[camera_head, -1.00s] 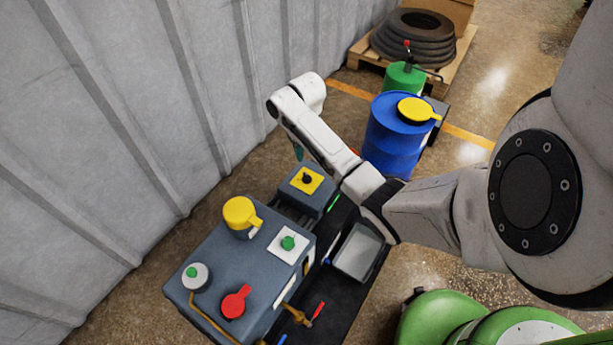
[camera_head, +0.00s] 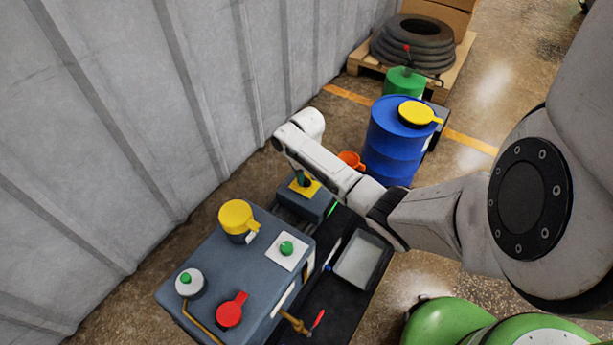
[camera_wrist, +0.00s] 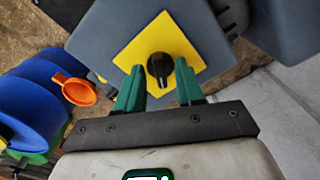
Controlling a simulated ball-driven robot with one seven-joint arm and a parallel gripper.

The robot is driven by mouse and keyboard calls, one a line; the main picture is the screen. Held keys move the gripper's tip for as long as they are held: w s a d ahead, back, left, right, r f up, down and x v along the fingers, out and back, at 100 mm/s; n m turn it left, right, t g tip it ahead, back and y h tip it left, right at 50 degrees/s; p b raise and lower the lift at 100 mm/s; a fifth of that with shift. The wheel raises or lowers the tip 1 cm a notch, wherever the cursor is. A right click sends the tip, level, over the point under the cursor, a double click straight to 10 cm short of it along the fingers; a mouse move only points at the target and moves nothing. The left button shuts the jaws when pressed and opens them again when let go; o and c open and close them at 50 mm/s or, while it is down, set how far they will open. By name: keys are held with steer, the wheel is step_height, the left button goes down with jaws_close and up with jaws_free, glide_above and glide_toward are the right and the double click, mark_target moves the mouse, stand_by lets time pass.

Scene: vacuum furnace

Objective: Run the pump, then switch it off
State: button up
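The pump is a dark grey machine (camera_head: 232,268) beside the wall. Its smaller box (camera_head: 312,209) carries a yellow plate (camera_head: 313,188) with a black rotary knob, which my gripper hides in the head view. In the wrist view the yellow plate (camera_wrist: 181,51) and black knob (camera_wrist: 160,71) show clearly. My gripper (camera_wrist: 159,82) is open, with its green fingers on either side of the knob, gaps visible. In the head view my gripper (camera_head: 302,180) is over the plate. A green button (camera_head: 286,248) sits on a white plate on the larger housing.
The housing also bears a yellow cap (camera_head: 237,215), a red cap (camera_head: 231,311) and a grey-white fitting with a green top (camera_head: 189,282). A grey tray (camera_head: 362,259), blue drum (camera_head: 391,145) and orange funnel-like cup (camera_head: 350,160) are near my arm. The corrugated wall (camera_head: 120,120) is close.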

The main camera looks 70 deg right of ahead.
jaws_close()
steer(key=shift+r+p, duration=0.15)
steer(key=shift+p, duration=0.35)
steer(key=shift+a+r+n+p, duration=0.1)
steer(key=shift+n+p, duration=1.7)
steer(key=shift+n, duration=0.1)
steer(key=n+p, duration=0.2)
steer(key=n, duration=0.2)
steer(key=shift+w+f+n+p, duration=0.15)
steer(key=shift+n+p, duration=0.3)
steer(key=shift+n, duration=1.55)
